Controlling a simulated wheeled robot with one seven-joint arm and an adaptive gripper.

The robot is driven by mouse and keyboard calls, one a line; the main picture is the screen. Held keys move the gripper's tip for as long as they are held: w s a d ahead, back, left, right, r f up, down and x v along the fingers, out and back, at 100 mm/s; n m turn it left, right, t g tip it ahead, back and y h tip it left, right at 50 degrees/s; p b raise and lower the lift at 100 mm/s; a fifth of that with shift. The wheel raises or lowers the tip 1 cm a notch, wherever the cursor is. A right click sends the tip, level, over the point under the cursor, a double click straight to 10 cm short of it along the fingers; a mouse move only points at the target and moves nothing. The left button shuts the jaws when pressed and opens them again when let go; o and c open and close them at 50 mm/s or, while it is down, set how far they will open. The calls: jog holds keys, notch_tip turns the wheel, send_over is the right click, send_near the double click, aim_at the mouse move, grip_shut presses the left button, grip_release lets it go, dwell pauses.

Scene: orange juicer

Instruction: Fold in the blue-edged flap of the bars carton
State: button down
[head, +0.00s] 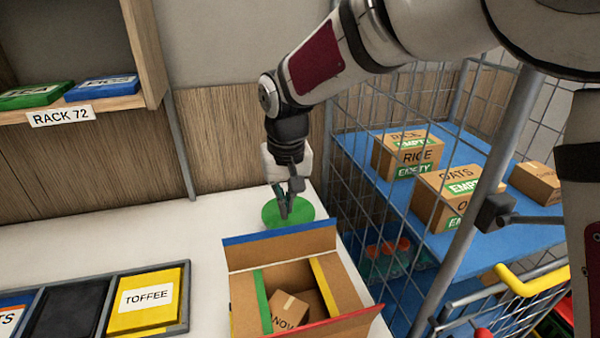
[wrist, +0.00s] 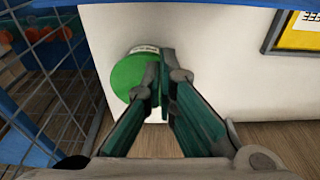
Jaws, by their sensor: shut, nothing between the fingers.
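The open brown carton (head: 242,294) stands on the white table in the head view. Its blue-edged flap (head: 282,248) stands up and outward along the far side. The green-edged flap (head: 262,300) and yellow-edged flap (head: 325,290) show at the left and right, inside the opening. The red-edged flap (head: 335,325) leans outward at the near side. A small brown box (head: 290,304) lies inside. My gripper (head: 284,214) is shut and empty beyond the blue-edged flap, apart from it, over a green disc (head: 300,213). In the wrist view the closed fingers (wrist: 161,62) show, without the carton.
A tray holds a yellow TOFFEE box (head: 147,298) left of the carton. A wire cage (head: 345,170) stands close on the right, with RICE (head: 415,158) and OATS (head: 455,190) boxes on a blue shelf. The table's back left is clear.

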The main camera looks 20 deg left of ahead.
jog(key=s+d, duration=0.1)
jog(key=s+r, duration=0.1)
jog(key=s, duration=0.1)
jog(key=shift+d+r+p, duration=0.1)
jog(key=shift+d+p, duration=0.3)
jog(key=shift+s, duration=0.1)
jog(key=shift+s+d+r+t, duration=0.15)
jog(key=shift+s+t, duration=0.05)
jog(key=shift+t, duration=0.1)
